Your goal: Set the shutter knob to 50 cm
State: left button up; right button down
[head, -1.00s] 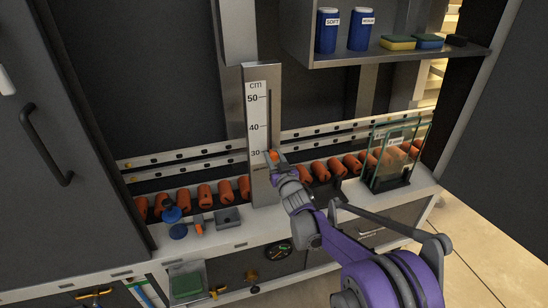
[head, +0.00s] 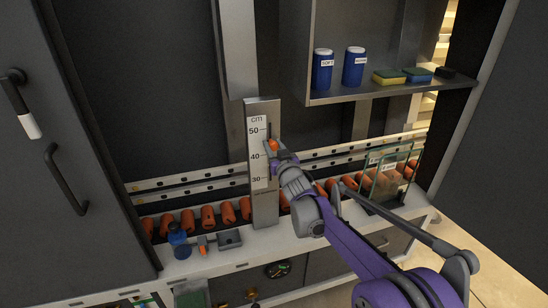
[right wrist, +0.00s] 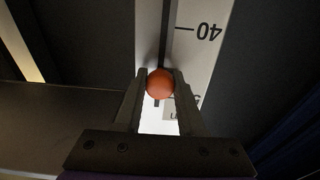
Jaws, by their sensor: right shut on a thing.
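The shutter knob is an orange ball (head: 273,145) on a slot in the upright grey scale post (head: 264,205), marked in cm with 30, 40 and 50. In the head view it sits a little above the 40 mark and below the 50 mark. My right gripper (head: 277,147) is shut on the knob. The right wrist view shows the orange knob (right wrist: 160,84) between the two fingertips (right wrist: 160,88), with the scale (right wrist: 196,62) upside down. The finger partly hides the number beside it. My left gripper is not in view.
A shelf (head: 440,90) with blue bottles (head: 322,70) and sponges (head: 389,77) is at upper right. A row of orange rollers (head: 208,216) runs behind the post's foot. A glass-sided holder (head: 390,178) stands right of my arm. The left has a dark door handle (head: 66,180).

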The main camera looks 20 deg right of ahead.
notch_tip(320, 180, up, 5)
jog(key=shift+f+p, duration=0.1)
jog(key=shift+p, duration=0.75)
jog(key=c, duration=0.5)
grip_release()
jog(key=shift+s, duration=0.55)
jog(key=b, duration=0.1)
send_near(270, 127)
jog(key=s, duration=0.4)
jog(key=shift+s+d, duration=0.1)
jog(key=shift+s, duration=0.2)
